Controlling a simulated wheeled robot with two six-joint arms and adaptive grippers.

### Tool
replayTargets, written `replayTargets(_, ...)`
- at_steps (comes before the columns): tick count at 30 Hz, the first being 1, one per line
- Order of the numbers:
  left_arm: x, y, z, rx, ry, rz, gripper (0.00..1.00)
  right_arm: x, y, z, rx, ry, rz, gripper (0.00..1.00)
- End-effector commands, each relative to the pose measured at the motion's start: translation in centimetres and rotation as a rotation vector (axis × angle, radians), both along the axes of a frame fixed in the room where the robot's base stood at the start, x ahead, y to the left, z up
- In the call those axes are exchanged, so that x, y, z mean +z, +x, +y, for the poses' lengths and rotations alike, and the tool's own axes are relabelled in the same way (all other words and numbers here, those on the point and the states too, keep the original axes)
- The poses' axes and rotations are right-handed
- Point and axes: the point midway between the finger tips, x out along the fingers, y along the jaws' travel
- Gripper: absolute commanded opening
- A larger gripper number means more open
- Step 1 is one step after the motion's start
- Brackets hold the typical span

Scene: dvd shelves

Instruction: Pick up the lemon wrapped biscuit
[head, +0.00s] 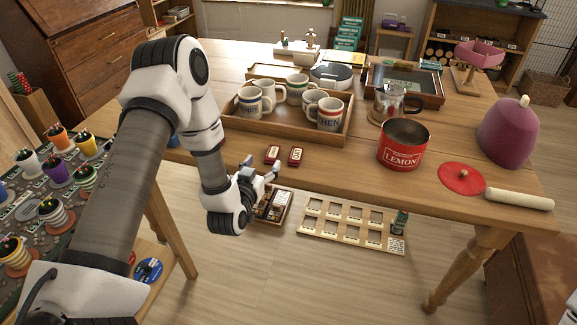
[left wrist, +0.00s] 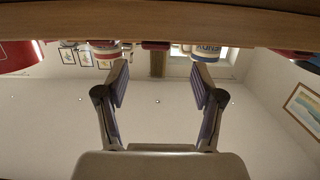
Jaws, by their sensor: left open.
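Two small red wrapped packets lie near the table's front edge, a left one (head: 272,154) and a right one (head: 295,156). Their labels are too small to read, so I cannot tell which is lemon. In the left wrist view a red packet (left wrist: 155,45) shows small beyond the table edge, between the fingers. My left gripper (head: 262,168) is open and empty at the table's front edge, just in front of the packets and apart from them. Its two spread fingers also show in the left wrist view (left wrist: 159,82). My right gripper is not in view.
A wooden tray (head: 243,126) of mugs stands behind the packets. A red tin marked LEMON (head: 403,146) stands to the right. A compartmented box (head: 285,213) and a slotted wooden rack (head: 313,236) are below the table edge. Bare tabletop (head: 340,160) lies between packets and tin.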

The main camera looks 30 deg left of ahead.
Motion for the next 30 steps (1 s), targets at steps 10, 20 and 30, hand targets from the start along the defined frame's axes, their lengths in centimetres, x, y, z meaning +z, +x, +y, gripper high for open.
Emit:
replayTargets(10, -0.8, 4.2, 0.7, -0.002, 0.002, -0.007, 0.68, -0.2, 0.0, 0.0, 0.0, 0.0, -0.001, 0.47)
replayTargets(20, -1.6, 7.6, 1.5, -0.002, -0.001, -0.003, 0.68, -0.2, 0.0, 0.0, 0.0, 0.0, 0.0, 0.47)
replayTargets(30, -1.6, 7.6, 1.4, -0.002, -0.001, -0.003, 0.14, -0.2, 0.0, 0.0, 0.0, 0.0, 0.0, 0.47)
